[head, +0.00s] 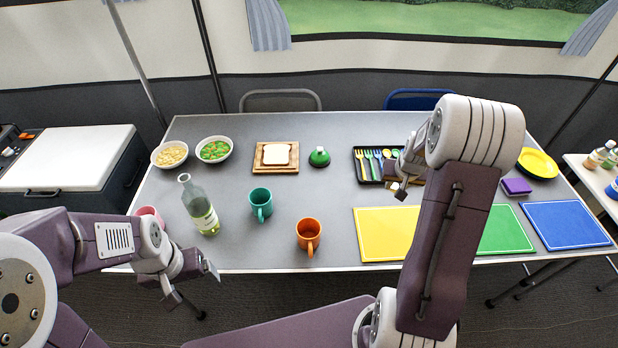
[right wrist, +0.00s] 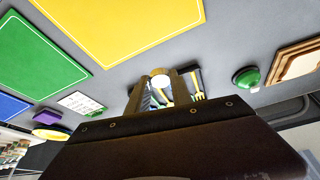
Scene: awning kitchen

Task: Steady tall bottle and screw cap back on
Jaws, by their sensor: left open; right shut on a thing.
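The tall bottle (head: 196,199) is clear grey-green with a pale green label. It stands on the left of the table in the head view, and no cap shows on its mouth. My left gripper (head: 193,286) is open and empty, at the table's front edge, below the bottle in the picture and apart from it. My right gripper (head: 399,189) is over the cutlery tray, far right of the bottle. In the right wrist view its fingers (right wrist: 154,92) are shut on a small round pale-gold cap (right wrist: 160,80). The arm hides part of the tray.
A teal mug (head: 261,204), an orange mug (head: 309,235) and a pink cup (head: 150,213) stand near the bottle. Two bowls (head: 214,149), a bread board (head: 264,157) and a green dome (head: 319,157) are behind. A yellow mat (head: 386,236) lies right.

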